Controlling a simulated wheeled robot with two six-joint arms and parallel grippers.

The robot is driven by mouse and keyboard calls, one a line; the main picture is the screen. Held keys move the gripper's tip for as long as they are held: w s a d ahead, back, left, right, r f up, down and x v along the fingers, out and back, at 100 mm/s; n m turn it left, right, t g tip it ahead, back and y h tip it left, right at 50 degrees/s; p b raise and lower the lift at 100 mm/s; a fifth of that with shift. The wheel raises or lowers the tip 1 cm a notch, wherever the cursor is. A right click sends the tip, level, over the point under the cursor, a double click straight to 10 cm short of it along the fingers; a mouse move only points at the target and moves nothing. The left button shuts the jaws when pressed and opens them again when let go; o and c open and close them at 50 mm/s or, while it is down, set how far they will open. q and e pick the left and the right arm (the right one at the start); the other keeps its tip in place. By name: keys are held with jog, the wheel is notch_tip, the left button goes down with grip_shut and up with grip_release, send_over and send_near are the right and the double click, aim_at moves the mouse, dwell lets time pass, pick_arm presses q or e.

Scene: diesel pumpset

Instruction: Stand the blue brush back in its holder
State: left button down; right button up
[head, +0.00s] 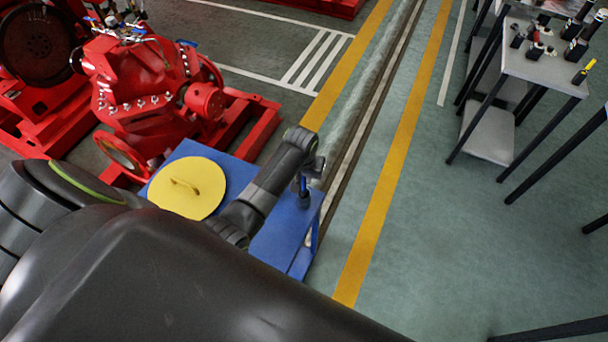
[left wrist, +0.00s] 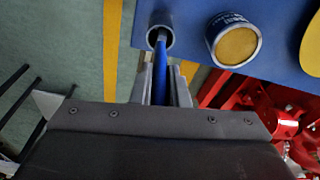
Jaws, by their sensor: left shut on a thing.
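My left gripper (head: 310,168) is over the right part of a blue table (head: 283,232). In the left wrist view its two fingers (left wrist: 163,80) are shut on the blue brush (left wrist: 162,62). The brush reaches away from the fingers, and its far end shows against the mouth of a round grey holder (left wrist: 149,37) on the table. I cannot tell how deep the end is inside it. In the head view the brush (head: 303,186) shows small and dark blue under the gripper. My right gripper is not in view.
A can with a yellow-orange top (left wrist: 236,45) stands beside the holder. A yellow lid with a handle (head: 187,188) lies on the table's left part. A red pump (head: 140,85) stands behind. A grey bench (head: 540,68) with small items is at right; the floor between is clear.

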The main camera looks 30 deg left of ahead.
pick_arm(q)
jog(key=shift+f+b, duration=0.75)
jog(key=shift+f, duration=0.6)
dwell(0.4)
jog(key=c, duration=1.3)
grip_release()
jog(key=shift+r, duration=0.1)
jog(key=shift+r+p, duration=3.1)
jog(key=shift+p, duration=0.35)
jog(key=shift+r, duration=1.3)
